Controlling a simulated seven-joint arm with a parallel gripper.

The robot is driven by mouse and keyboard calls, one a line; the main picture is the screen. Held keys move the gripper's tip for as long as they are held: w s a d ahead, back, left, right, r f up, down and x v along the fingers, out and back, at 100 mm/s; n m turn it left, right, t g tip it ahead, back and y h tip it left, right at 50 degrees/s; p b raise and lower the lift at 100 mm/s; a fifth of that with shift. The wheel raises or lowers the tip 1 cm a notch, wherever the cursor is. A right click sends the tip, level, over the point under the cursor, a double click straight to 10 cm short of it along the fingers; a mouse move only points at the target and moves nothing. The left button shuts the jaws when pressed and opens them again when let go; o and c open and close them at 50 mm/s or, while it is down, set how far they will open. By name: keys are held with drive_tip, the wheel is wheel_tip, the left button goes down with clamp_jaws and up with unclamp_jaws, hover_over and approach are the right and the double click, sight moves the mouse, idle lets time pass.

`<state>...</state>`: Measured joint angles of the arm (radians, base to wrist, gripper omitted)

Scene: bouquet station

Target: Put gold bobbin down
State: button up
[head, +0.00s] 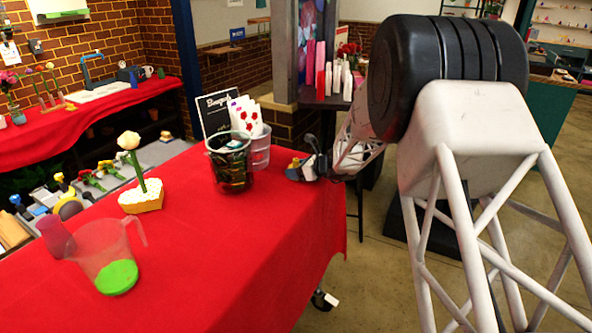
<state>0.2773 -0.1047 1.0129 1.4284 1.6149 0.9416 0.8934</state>
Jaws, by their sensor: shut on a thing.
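My gripper (308,166) is at the right edge of the red-covered table (215,265), low over the cloth. It is shut on the gold bobbin (295,163), a small yellow piece showing at the fingertips with a bit of blue beside it. The fingers hide part of the bobbin. I cannot tell whether the bobbin touches the cloth or hangs just above it.
A dark glass container (229,168) and a clear cup (259,153) stand left of my gripper, before a black sign (215,112). A clear jug (105,250) with green contents and a white flower in a yellow-white base (142,198) stand farther left. The front cloth is clear.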

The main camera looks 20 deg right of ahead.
drive_tip(key=o, duration=0.9)
drive_tip(key=shift+f, duration=0.1)
drive_tip(key=shift+r, duration=0.2)
drive_tip(key=v, duration=1.2)
drive_tip(key=s+a+r+n+g+h, duration=0.1)
drive_tip(key=s+a+r+n+g, duration=0.1)
drive_tip(key=s+a+r+n, duration=0.3)
drive_tip(key=s+a+r+n+g+h, duration=0.1)
drive_tip(key=s+a+r+n+g, duration=0.15)
drive_tip(key=s+a, duration=0.4)
drive_tip(key=s+a+r+n+g, duration=0.25)
drive_tip(key=s+n, duration=0.25)
drive_tip(key=s, duration=0.3)
drive_tip(key=s+a+r+n+h, duration=0.1)
drive_tip(key=s+n+h, duration=0.3)
drive_tip(key=s, duration=0.9)
drive_tip(key=s+a+r+n+h, duration=0.1)
drive_tip(key=s+n+h, duration=0.2)
drive_tip(key=s+n, duration=0.7)
drive_tip(key=s, duration=0.3)
drive_tip(key=shift+s+r+h, duration=0.15)
drive_tip(key=shift+r+h, duration=0.25)
